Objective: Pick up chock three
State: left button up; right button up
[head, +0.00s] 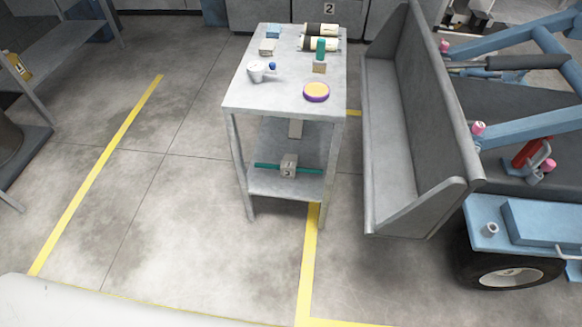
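A small beige-grey block (288,168) with a dark mark on its front sits on the lower shelf (284,186) of a grey metal table (285,100). The mark may be a number but is too small to read surely; this block may be chock three. A teal bar (265,166) sticks out on both sides of it. Neither of my grippers is in view.
A grey bench-like panel (400,130) and wheeled blue machine (530,220) stand right. Floor left and front of the table is clear.

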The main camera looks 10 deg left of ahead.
aim_at(289, 167)
jog(key=z, duration=1.8)
jog(key=u, duration=2.05)
jog(key=i+j+z, duration=0.1)
jog(key=z, duration=0.3)
jog(key=j+z, duration=0.1)
jog(key=z, duration=0.3)
jog(key=i+j+z, duration=0.1)
jog(key=z, duration=0.35)
jog(key=i+j+z, duration=0.1)
jog(key=j+z, duration=0.2)
jog(key=j, duration=0.7)
jog(key=j+z, duration=0.3)
jog(key=j, duration=0.65)
jog(key=k+j+z, duration=0.15)
jog(key=j+z, duration=0.15)
jog(key=j, duration=0.65)
jog(key=i+j, duration=0.1)
jog(key=j, duration=0.2)
